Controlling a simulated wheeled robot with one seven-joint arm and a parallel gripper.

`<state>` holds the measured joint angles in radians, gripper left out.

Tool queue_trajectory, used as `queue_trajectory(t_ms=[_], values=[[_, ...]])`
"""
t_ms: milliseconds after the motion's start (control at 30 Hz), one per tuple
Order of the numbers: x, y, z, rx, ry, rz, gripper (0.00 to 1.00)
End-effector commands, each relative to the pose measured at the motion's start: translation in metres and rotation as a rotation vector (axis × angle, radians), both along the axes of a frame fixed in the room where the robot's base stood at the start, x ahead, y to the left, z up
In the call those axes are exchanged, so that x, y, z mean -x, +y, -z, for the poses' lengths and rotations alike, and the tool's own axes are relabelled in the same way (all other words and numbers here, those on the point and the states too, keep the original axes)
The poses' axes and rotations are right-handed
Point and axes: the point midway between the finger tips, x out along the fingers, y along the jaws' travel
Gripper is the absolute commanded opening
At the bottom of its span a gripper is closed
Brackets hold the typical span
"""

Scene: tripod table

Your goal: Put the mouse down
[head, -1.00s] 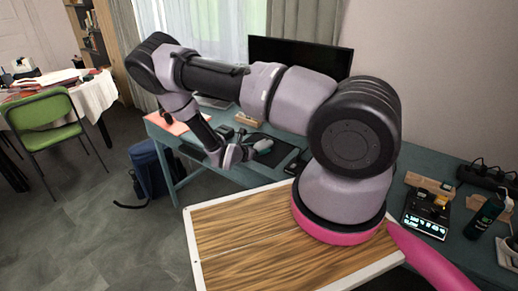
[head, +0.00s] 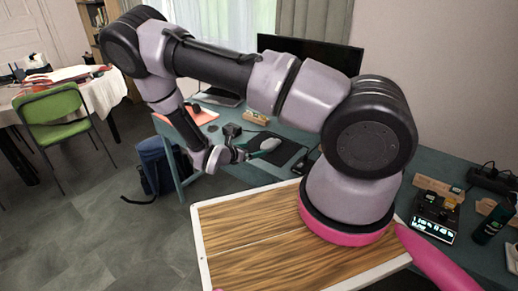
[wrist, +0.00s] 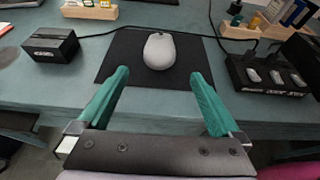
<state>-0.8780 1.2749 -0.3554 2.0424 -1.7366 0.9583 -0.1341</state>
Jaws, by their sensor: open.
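The mouse (wrist: 158,51) is light grey and sits on a black mouse pad (wrist: 118,66) on the desk (wrist: 60,90). It also shows in the head view (head: 270,144), on the pad just beyond my gripper. My gripper (wrist: 160,82) has two green fingers spread wide apart with nothing between them. In the wrist view the mouse is past the fingertips, centred between them and apart from them. In the head view my gripper (head: 252,155) is at the near edge of the desk.
A small black box (wrist: 50,45) stands left of the pad. A black tray (wrist: 266,78) with several small items is on its right. Wooden holders (wrist: 90,10) stand farther back. A monitor (head: 310,55) is at the back of the desk.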

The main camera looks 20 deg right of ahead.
Motion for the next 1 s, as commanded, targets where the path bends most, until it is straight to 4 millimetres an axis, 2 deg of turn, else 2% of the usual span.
queue_trajectory(t_ms=[100, 333, 467, 567, 667, 1000], values=[[0.005, 0.009, -0.004, -0.001, 0.0, -0.001, 1.0], [0.008, 0.011, -0.007, -0.004, -0.003, 0.006, 1.0], [0.006, 0.009, -0.027, -0.06, -0.044, 0.082, 1.0], [0.008, 0.005, -0.058, -0.154, -0.113, 0.214, 1.0], [0.013, -0.002, -0.098, -0.276, -0.201, 0.386, 1.0], [0.053, -0.023, -0.227, -0.697, -0.478, 0.954, 1.0]])
